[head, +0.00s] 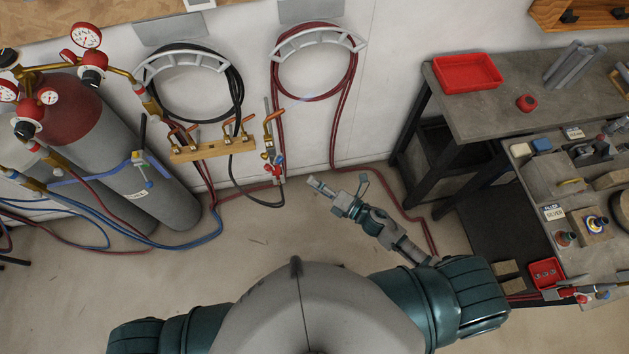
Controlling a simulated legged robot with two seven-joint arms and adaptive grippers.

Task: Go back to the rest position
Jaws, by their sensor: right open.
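My right gripper (340,190) is in the middle of the head view, reaching up and left from my right shoulder over the bare floor. Its fingers are apart and nothing shows between them. It appears clear of the bench and of the hoses behind it. My left shoulder shows at the bottom left, but my left forearm and gripper are out of view.
Grey gas cylinders (140,190) with gauges stand at the left. A black hose coil (238,90) and a red hose coil (275,75) hang on the wall. A workbench (465,115) with a red tray (467,72) fills the right. Floor (270,240) before me is mostly clear.

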